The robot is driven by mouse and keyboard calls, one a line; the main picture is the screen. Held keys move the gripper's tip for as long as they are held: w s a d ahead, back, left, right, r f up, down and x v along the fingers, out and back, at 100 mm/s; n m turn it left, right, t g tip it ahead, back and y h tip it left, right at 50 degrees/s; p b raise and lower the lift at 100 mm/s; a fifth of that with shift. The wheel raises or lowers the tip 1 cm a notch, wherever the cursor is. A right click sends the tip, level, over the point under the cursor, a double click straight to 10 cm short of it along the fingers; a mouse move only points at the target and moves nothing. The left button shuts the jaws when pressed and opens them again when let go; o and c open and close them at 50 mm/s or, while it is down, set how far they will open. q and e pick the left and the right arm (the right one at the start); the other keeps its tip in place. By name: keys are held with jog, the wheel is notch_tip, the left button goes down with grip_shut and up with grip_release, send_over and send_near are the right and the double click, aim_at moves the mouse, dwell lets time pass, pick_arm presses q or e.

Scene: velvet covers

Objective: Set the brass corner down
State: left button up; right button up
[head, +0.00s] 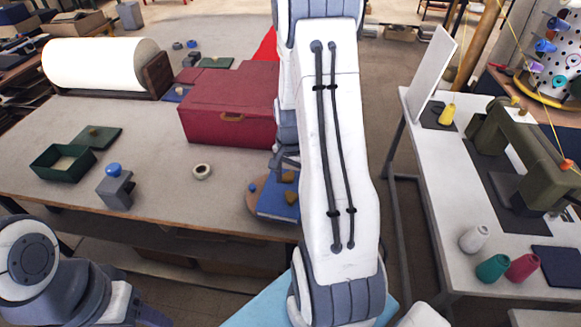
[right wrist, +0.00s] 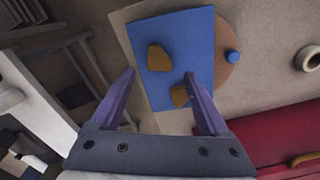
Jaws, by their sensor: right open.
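Two brass corners lie on a blue cover (right wrist: 142,32). One brass corner (right wrist: 159,58) is near the cover's middle, and the other brass corner (right wrist: 180,96) is near its edge, beside a finger. In the head view they show as small brown pieces, one brass corner (head: 291,197) and another brass corner (head: 289,177), on the blue cover (head: 274,208). My right gripper (right wrist: 159,73) is open above the cover, with nothing visibly held. In the head view my right arm hides much of it.
A round brown board (right wrist: 228,68) with a blue knob (right wrist: 232,57) lies partly under the cover. A large red box (head: 225,108) stands close behind, and a pale ring (head: 202,172) lies to the left. The table's front edge is close to the cover.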

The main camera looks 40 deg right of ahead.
aim_at(290, 194)
notch_tip(290, 194, up, 7)
jog(key=b, duration=0.1)
jog(key=a+r+n, duration=0.3)
jog(key=a+n, duration=0.2)
jog(key=a, duration=0.7)
jog(key=s+a+r+n, duration=0.25)
jog(key=a+n, duration=0.35)
jog(key=a, duration=0.4)
jog(key=s+a+r+n+y, duration=0.1)
jog(key=s+a+n, duration=0.9)
jog(key=s, duration=0.3)
jog(key=shift+s+n, duration=0.4)
jog(key=shift+a, duration=0.1)
